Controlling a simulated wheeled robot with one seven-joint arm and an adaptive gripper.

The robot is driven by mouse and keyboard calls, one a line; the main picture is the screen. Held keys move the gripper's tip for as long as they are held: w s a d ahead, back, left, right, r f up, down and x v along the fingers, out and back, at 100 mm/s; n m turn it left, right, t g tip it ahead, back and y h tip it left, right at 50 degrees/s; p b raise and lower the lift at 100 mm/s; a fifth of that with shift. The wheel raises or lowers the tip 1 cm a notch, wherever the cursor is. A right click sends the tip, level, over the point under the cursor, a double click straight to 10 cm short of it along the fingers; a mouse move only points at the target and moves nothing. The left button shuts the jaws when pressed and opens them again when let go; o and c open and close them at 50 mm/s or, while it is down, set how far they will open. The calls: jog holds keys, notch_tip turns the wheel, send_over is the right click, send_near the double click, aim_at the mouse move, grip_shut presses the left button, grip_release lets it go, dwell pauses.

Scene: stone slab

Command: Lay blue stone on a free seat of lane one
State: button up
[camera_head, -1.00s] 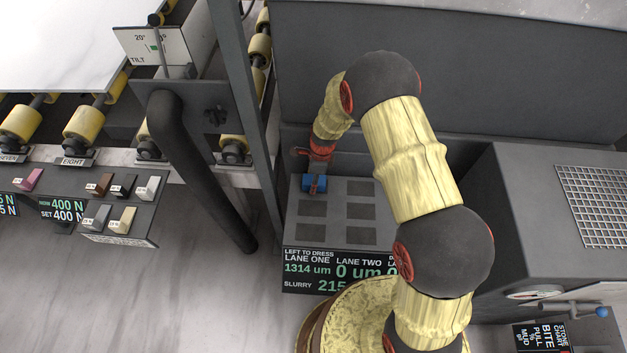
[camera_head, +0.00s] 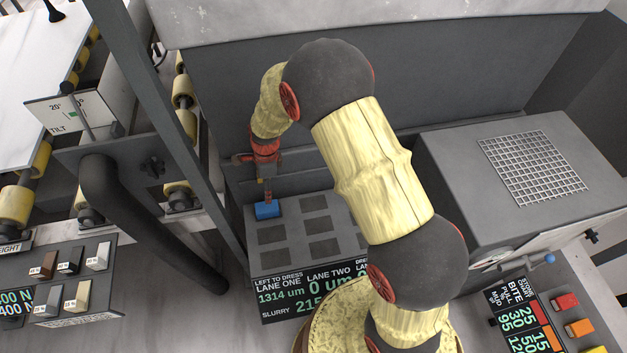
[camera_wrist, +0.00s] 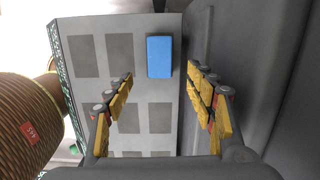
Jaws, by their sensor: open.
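The blue stone (camera_head: 267,210) lies flat on the back seat of the leftmost column of the grey seat plate (camera_head: 294,237), the column above the label LANE ONE. The middle seat (camera_head: 272,234) and front seat (camera_head: 272,258) of that column are bare. My gripper (camera_head: 267,190) is just above the blue stone. In the wrist view my gripper (camera_wrist: 161,72) is open and empty, its fingers spread to either side, with the blue stone (camera_wrist: 159,56) beyond the tips and clear of them.
A dark wall stands close behind the plate. An upright post (camera_head: 165,110) and bent pipe (camera_head: 150,220) are to the left. A box with a mesh top (camera_head: 532,170) is at the right. Several small stones lie on a rack (camera_head: 75,285) at lower left.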

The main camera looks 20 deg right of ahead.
jog(key=s+d+r+n+t, duration=0.1)
jog(key=s+d+r+n, duration=0.15)
jog(key=r, duration=0.55)
jog(key=s+d+r+n+t, duration=0.1)
jog(key=s+r+n, duration=0.25)
jog(key=r, duration=0.55)
jog(key=s+d+r+n+t, duration=0.1)
jog(key=s+d+r+n, duration=0.2)
jog(key=r, duration=0.5)
jog(key=s+d+r+n+t, duration=0.1)
jog(key=s+r+n, duration=0.4)
jog(key=s, duration=0.4)
jog(key=s+d+r+n+t+h, duration=0.1)
jog(key=s+d+r+n, duration=0.1)
jog(key=s+r+n, duration=0.3)
jog(key=s, duration=0.4)
jog(key=shift+d+n, duration=0.2)
jog(key=shift+n, duration=0.2)
jog(key=shift+f, duration=0.1)
